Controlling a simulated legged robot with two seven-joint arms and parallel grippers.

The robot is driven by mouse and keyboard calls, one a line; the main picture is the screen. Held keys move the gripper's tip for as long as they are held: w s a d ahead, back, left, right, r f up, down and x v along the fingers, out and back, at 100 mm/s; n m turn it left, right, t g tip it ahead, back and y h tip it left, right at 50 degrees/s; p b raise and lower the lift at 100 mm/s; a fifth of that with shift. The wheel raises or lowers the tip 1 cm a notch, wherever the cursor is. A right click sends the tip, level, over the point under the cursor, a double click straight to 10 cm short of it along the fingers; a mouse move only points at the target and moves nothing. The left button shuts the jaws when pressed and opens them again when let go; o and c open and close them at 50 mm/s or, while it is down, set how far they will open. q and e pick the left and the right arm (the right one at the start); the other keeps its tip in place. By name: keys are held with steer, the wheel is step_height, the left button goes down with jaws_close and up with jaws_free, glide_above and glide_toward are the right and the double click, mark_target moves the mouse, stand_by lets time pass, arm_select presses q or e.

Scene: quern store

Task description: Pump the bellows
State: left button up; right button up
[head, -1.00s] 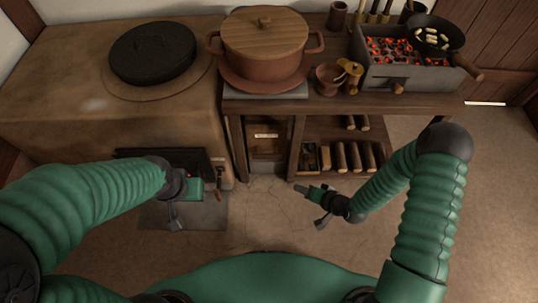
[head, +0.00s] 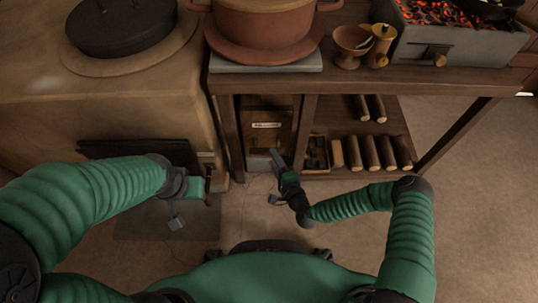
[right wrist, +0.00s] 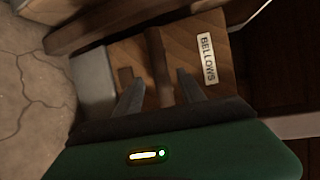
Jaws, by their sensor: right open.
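The bellows (head: 267,112) is a wooden box with a pale "BELLOWS" label, standing in the left bay under the bench. In the right wrist view the bellows (right wrist: 215,40) fills the middle, with a wooden bar-like handle (right wrist: 159,65) on its front. My right gripper (head: 274,156) points at the lower front of the bellows. In the right wrist view its two open fingers (right wrist: 160,88) lie on either side of the handle, without closing on it. My left gripper (head: 196,187) is in front of the stove opening; its jaws are too unclear to judge.
The clay stove (head: 30,100) with a black lid stands at left. The bench (head: 340,80) carries a large pot (head: 265,22), small vessels and a grill of glowing coals (head: 450,14). Several logs (head: 371,153) lie on the shelf right of the bellows. The floor at right is clear.

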steer(key=b+x, duration=0.1)
steer(key=x, duration=0.3)
steer(key=shift+w+a+f+b, duration=0.15)
steer(key=shift+w+f+b, duration=0.15)
steer(key=shift+b, duration=0.1)
steer(key=shift+w+a+r, duration=0.1)
steer(key=shift+w+r, duration=0.05)
steer(key=shift+w, duration=0.1)
arm_select(q)
steer(key=x, duration=0.2)
steer(key=shift+s+f, duration=0.2)
steer(key=shift+f, duration=0.25)
arm_select(e)
steer(key=shift+c, duration=0.2)
steer(key=c, duration=1)
steer(key=shift+s, duration=0.2)
